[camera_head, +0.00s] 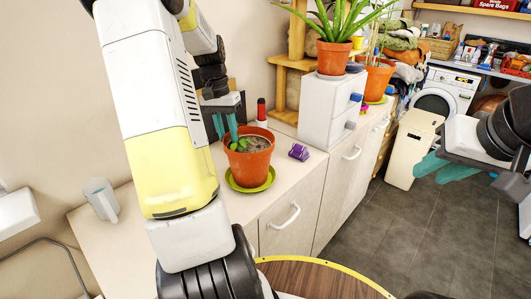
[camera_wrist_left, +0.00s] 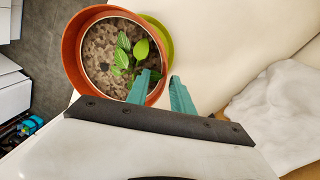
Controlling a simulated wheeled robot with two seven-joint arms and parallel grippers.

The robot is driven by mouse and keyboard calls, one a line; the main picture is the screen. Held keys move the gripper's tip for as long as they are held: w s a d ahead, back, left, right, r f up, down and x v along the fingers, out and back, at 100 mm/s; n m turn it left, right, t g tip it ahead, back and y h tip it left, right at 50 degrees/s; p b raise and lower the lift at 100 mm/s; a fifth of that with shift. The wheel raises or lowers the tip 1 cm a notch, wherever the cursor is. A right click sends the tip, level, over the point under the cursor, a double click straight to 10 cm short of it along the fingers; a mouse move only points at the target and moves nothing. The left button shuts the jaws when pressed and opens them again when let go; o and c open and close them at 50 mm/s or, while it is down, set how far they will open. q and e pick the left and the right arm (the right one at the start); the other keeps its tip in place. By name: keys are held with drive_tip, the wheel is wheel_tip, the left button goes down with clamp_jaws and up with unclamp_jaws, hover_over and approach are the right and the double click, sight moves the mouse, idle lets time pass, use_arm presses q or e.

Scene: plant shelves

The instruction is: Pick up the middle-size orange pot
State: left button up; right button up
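An orange pot (camera_head: 250,165) with soil and a small leafy plant stands upright on a green saucer (camera_head: 232,182) on the counter. The same pot (camera_wrist_left: 73,68) fills the upper left of the left wrist view. My left gripper (camera_head: 226,128) is open above its rim. In the wrist view, one teal finger overlaps the rim and the other lies outside it, over the saucer side; contact cannot be told. Two more orange pots stand further back: one with aloe (camera_head: 332,60) on a white drawer unit, one with a tall plant (camera_head: 379,84). My right gripper (camera_head: 440,168) is away at the right, apparently empty.
The pale counter (camera_head: 285,172) holds a purple item (camera_head: 299,152), a red bottle (camera_head: 261,110) and a light-coloured cup (camera_head: 101,198). The white drawer unit (camera_head: 316,113) stands behind the pot. Open floor lies at right.

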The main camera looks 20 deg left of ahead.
use_arm(q)
clamp_jaws()
drive_tip(key=shift+r, duration=0.1)
idle(1.2)
